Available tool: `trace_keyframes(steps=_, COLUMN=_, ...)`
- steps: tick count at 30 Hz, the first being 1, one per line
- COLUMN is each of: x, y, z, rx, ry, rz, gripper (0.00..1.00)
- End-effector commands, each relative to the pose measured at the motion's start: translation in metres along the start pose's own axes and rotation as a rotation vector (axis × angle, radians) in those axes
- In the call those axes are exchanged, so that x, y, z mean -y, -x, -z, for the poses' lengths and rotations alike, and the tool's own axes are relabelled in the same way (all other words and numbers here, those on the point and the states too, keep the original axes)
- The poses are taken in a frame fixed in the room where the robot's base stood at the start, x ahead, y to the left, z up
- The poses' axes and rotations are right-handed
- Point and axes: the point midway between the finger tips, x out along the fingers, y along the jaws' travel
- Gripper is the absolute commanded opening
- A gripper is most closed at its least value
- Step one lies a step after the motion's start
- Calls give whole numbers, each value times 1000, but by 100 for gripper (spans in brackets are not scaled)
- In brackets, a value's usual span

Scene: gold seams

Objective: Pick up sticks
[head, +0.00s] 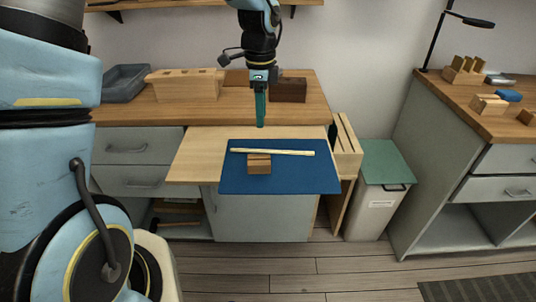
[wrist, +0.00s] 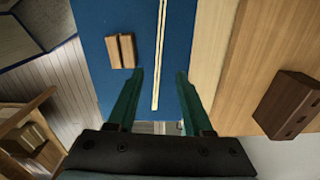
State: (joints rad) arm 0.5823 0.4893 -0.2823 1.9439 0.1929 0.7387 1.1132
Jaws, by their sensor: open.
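One long pale stick (head: 285,152) lies across the blue mat (head: 290,180) on the pull-out board. In the wrist view the same stick (wrist: 160,40) runs lengthwise down the mat. A small brown grooved block (head: 259,168) sits in front of the stick; in the wrist view the block (wrist: 121,51) is apart from it. My gripper (head: 260,124) points down, above the board behind the mat. In the wrist view my open gripper (wrist: 160,74) has its green fingers on either side of the stick's line, with nothing held between them. The height gap is hard to tell.
A slotted wooden rack (head: 346,150) stands right of the board, beside a green-lidded bin (head: 388,160). Behind, the bench holds a grey tray (head: 126,82), a long pale wooden block (head: 185,86) and a dark block (head: 288,90). The mat's right side is clear.

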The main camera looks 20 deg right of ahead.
Motion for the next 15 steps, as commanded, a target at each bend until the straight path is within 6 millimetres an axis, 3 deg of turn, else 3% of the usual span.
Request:
trace_keyframes(steps=6, x=-1, y=-33, z=-1, rx=1, ry=2, rz=-4, gripper=51)
trace_keyframes(steps=15, x=-2, y=-58, z=-1, rx=2, ry=3, rz=-4, gripper=51)
